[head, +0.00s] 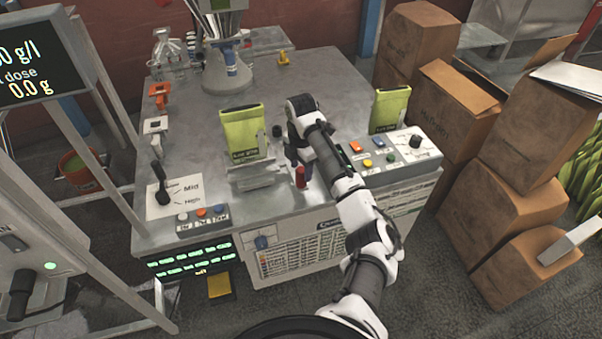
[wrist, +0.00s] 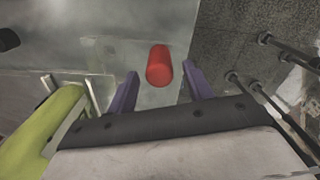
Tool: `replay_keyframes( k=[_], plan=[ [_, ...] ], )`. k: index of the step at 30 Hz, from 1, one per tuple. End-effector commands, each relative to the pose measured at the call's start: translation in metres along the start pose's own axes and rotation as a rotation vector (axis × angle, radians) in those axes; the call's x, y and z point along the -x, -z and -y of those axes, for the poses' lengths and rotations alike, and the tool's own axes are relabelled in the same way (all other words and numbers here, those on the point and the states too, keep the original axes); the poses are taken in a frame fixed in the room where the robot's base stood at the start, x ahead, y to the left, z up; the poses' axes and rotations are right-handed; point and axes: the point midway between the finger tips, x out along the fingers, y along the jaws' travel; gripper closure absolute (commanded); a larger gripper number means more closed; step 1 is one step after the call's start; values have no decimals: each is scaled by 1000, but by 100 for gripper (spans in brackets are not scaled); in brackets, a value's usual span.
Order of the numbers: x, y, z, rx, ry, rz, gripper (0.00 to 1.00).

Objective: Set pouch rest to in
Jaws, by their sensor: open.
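A grey metal pouch rest (head: 262,181) sits at the front of the bench, below a standing green pouch (head: 240,132). A red cylindrical knob (head: 300,178) stands beside its right side; whether the two are joined is not clear. My gripper (head: 300,168) is over the knob, with its fingers pointing down. In the wrist view the red knob (wrist: 159,64) lies between the two purple fingertips of my open gripper (wrist: 160,78), with gaps on both sides. The green pouch (wrist: 40,130) shows at the lower left there.
A control box (head: 405,155) with coloured buttons and a dial is right of my arm, with another green pouch (head: 389,109) behind it. A lever plate (head: 172,195) is at the left. Cardboard boxes (head: 510,190) stand right of the bench.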

Motion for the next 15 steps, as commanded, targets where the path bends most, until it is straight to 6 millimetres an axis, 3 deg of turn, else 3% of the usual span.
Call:
replay_keyframes(
  k=[6, 15],
  plan=[
    [-28, 0, 0, 0, 1, 0, 49],
    [-36, 0, 0, 1, -1, 1, 49]
  ],
)
